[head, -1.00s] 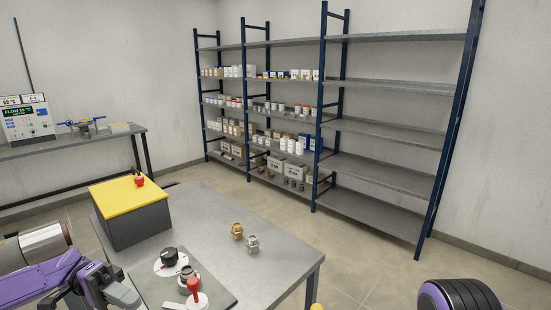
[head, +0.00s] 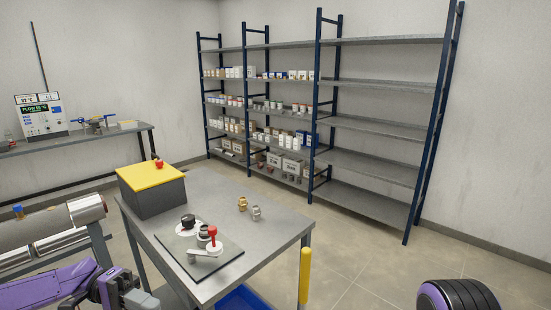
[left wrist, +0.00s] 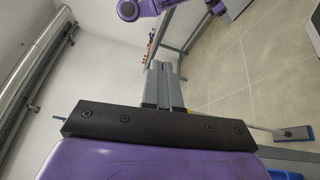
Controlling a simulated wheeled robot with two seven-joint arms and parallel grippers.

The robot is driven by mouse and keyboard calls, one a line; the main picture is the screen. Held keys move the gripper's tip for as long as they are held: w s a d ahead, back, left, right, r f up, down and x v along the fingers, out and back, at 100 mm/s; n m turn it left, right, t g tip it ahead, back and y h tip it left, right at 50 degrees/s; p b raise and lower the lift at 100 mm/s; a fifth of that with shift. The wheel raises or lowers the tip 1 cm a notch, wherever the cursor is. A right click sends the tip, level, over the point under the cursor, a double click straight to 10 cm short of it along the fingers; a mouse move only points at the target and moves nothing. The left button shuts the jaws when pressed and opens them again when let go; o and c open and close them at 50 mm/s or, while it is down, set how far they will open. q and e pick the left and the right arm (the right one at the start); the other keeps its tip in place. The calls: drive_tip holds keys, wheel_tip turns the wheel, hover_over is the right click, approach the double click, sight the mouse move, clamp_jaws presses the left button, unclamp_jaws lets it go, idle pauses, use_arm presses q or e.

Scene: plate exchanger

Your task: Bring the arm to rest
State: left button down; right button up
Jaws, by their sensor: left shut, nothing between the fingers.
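My left gripper (head: 146,299) is at the lower left of the head view, near the left front corner of the grey table (head: 285,237). In the left wrist view its two grey fingers (left wrist: 160,68) lie together, shut with nothing between them. They point away over the room and touch nothing that I can see. My right gripper is not in view; only a purple and black part of my right arm shows at the lower right of the head view.
The table carries a yellow-topped box (head: 150,178), a board (head: 180,250) with a red-handled valve (head: 211,238), and two small fittings (head: 256,212). A yellow post (head: 304,275) and blue bin (head: 240,299) are low. Shelving (head: 375,165) stands behind.

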use_arm(q)
drive_tip(key=s+d+f+n+t+y, duration=0.1)
drive_tip(key=d+f+n+t+y, duration=0.1)
drive_tip(key=d+f+n, duration=0.6)
drive_tip(key=s+d+f+n+y, duration=0.1)
drive_tip(key=s+d+f+y, duration=0.25)
drive_tip(key=f, duration=0.55)
drive_tip(key=s+d+f+n+y, duration=0.1)
drive_tip(key=s+d+f+y, duration=0.2)
drive_tip(key=f, duration=0.5)
drive_tip(key=s+a+f+t+y, duration=0.2)
drive_tip(key=s+a+f+y, duration=0.45)
drive_tip(key=s+f, duration=0.5)
drive_tip(key=s+a+r+t+y, duration=0.1)
drive_tip(key=s+a+t+y, duration=0.1)
drive_tip(key=a, duration=0.4)
drive_tip(key=s+a+r+m+t+y, duration=0.1)
drive_tip(key=s+a+r+t+y, duration=0.1)
drive_tip(key=a, duration=0.4)
drive_tip(key=shift+s+r+m+y, duration=0.3)
drive_tip(key=shift+s+y, duration=0.5)
drive_tip(key=shift+s, duration=0.3)
drive_tip(key=shift+a, duration=0.1)
